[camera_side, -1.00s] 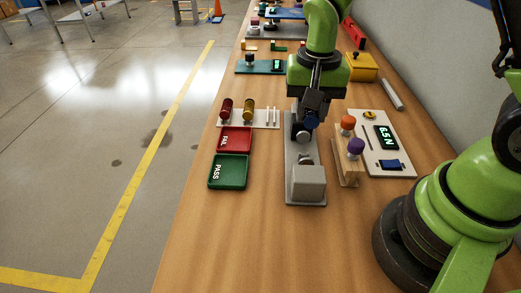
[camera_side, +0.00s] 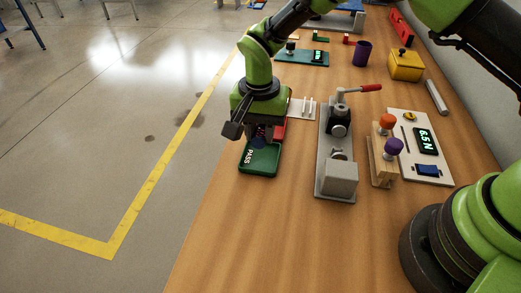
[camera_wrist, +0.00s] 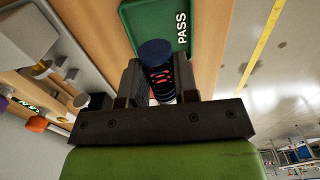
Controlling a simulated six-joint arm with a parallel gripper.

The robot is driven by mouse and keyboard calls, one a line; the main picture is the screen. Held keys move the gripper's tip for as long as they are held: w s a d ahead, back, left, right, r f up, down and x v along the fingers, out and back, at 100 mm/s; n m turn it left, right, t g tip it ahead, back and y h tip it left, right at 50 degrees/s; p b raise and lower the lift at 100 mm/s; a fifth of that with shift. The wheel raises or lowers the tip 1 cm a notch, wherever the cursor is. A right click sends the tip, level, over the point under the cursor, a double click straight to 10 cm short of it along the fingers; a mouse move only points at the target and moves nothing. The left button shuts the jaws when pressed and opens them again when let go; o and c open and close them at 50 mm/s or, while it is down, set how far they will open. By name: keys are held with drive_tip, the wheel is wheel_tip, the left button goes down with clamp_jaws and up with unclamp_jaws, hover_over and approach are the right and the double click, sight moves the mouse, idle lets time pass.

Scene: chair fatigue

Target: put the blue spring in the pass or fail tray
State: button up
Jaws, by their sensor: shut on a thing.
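My gripper (camera_side: 262,137) is shut on the blue spring (camera_wrist: 160,70), which has a round blue end cap and dark coils with red showing between them. The spring's blue end (camera_side: 257,143) points down by the far edge of the green PASS tray (camera_side: 259,163) in the side view. I cannot tell how high it is above the tray. In the wrist view the PASS tray (camera_wrist: 150,18) lies just beyond the spring's end. The red FAIL tray (camera_side: 281,128) is mostly hidden behind my gripper.
A grey test press (camera_side: 325,178) with a red-handled lever stands right of the trays. Beside it are a wooden stand (camera_side: 381,172) with orange and purple knobs and a panel (camera_side: 408,123) reading 6.5 N. A white peg rack (camera_side: 303,108) is partly hidden behind my arm.

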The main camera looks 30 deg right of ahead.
sight(260, 158)
drive_tip(key=shift+f, duration=2.7)
drive_tip(key=o, duration=0.6)
drive_tip(key=shift+f, duration=0.1)
drive_tip(key=shift+o, duration=0.2)
